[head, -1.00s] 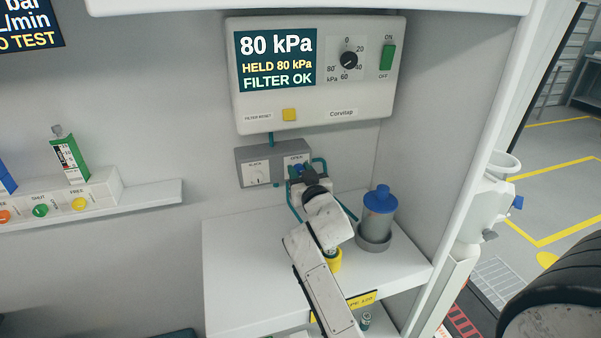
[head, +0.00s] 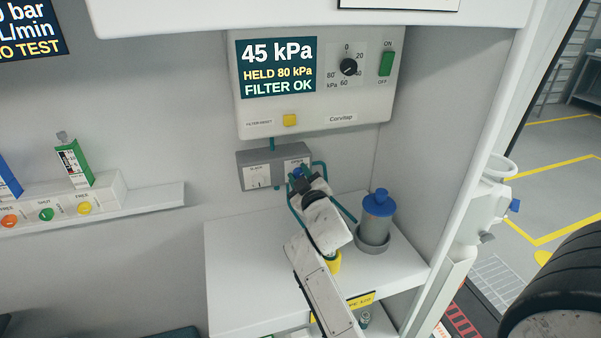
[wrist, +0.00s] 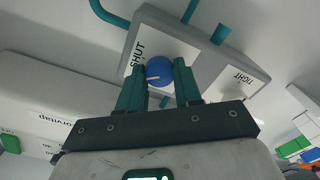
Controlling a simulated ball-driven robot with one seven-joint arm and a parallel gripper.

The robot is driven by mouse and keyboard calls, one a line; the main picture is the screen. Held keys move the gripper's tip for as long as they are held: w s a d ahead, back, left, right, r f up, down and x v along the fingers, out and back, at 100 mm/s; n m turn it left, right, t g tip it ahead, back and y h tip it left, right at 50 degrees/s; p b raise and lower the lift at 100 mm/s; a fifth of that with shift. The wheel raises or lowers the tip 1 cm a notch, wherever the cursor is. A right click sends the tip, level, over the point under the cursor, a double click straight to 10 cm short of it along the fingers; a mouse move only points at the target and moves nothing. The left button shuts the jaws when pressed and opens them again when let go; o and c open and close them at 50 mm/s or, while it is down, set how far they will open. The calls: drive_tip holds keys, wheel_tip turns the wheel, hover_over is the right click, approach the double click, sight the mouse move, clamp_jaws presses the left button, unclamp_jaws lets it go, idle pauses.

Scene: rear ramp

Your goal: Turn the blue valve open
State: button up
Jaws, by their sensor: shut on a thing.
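The blue valve (wrist: 159,72) is a round knob with a pale mark, on a grey valve box (wrist: 192,50). In the wrist view it sits between the two green fingers of my gripper (wrist: 158,66), which is shut on it. The word SHUT is printed on the box beside the knob. In the head view my gripper (head: 299,174) is at the right end of the box, and its wrist hides most of the blue valve. The control panel (head: 218,70) above has a display (head: 278,67) reading 45 kPa, HELD 80 kPa, FILTER OK.
A grey jar with a blue lid (head: 379,215) stands on the white shelf (head: 250,260) right of my arm. Green tubes (head: 321,172) run around the gripper. A yellow item (head: 333,264) lies partly behind my arm. The shelf's left part is clear.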

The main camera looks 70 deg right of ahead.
drive_tip(key=n+p, duration=0.2)
drive_tip(key=n, duration=0.3)
drive_tip(key=shift+w+n, duration=0.1)
drive_tip(key=shift+n, duration=0.2)
drive_tip(key=n+p, duration=0.1)
drive_tip(key=n, duration=0.4)
drive_tip(key=shift+a+f+p, duration=0.1)
drive_tip(key=shift+f+p, duration=0.05)
drive_tip(key=shift+p, duration=0.2)
drive_tip(key=shift+n, duration=0.3)
drive_tip(key=o, duration=1)
drive_tip(key=shift+o, duration=0.2)
drive_tip(key=b+v, duration=0.3)
drive_tip(key=v, duration=0.7)
drive_tip(key=shift+s+a, duration=0.25)
drive_tip(key=shift+s, duration=0.1)
